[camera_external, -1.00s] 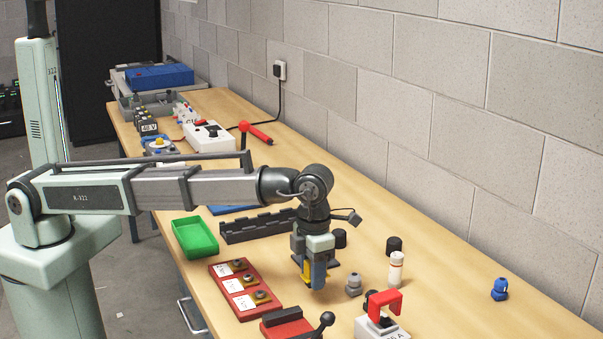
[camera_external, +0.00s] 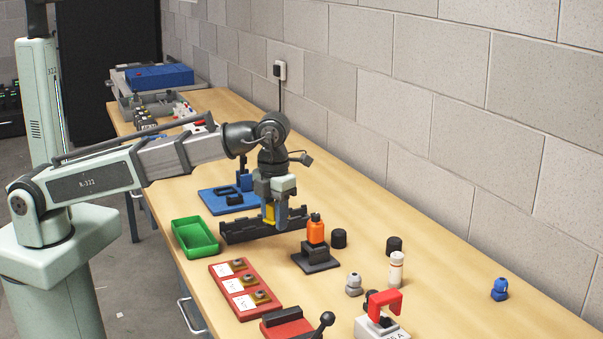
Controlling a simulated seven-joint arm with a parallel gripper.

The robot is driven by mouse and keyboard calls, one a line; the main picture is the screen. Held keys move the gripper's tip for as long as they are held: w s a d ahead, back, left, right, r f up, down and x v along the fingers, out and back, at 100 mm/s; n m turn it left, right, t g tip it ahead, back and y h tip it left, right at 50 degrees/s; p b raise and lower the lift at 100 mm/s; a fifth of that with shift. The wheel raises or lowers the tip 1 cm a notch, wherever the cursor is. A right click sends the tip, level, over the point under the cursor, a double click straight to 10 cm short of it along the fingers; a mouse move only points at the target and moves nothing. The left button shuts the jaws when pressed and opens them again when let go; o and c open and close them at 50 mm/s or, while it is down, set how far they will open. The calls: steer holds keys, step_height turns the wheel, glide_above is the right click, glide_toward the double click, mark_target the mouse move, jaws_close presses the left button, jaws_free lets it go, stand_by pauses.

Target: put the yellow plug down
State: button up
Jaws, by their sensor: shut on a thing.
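My gripper (camera_external: 274,222) is shut on the yellow plug (camera_external: 268,213). It holds the plug upright, over or in front of the dark grey slotted rack (camera_external: 240,232). The gripper fingers hide most of the plug, and I cannot tell whether its lower end touches the rack or the table.
An orange plug (camera_external: 316,231) stands on a dark base (camera_external: 316,258) right of my gripper. A green tray (camera_external: 196,238) lies left, a blue plate (camera_external: 229,199) behind. A red board (camera_external: 245,288), grey plug (camera_external: 353,284) and white bottle (camera_external: 396,269) are nearer. The table's right side is mostly clear.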

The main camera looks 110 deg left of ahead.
mark_target(272, 263)
steer(key=shift+n, duration=0.3)
steer(key=shift+s+a+f, duration=0.2)
steer(key=shift+s+f, duration=0.05)
steer(key=shift+f, duration=1.45)
steer(key=shift+s+a+f, duration=0.15)
steer(key=shift+s+f, duration=0.1)
steer(key=shift+f, duration=1.4)
steer(key=shift+s+a+f, duration=0.2)
steer(key=shift+s+f, duration=0.05)
steer(key=shift+f, duration=1.45)
steer(key=shift+f, duration=0.15)
steer(key=o, duration=1)
steer(key=shift+o, duration=0.2)
step_height(272, 263, up, 12)
steer(key=shift+r, duration=0.2)
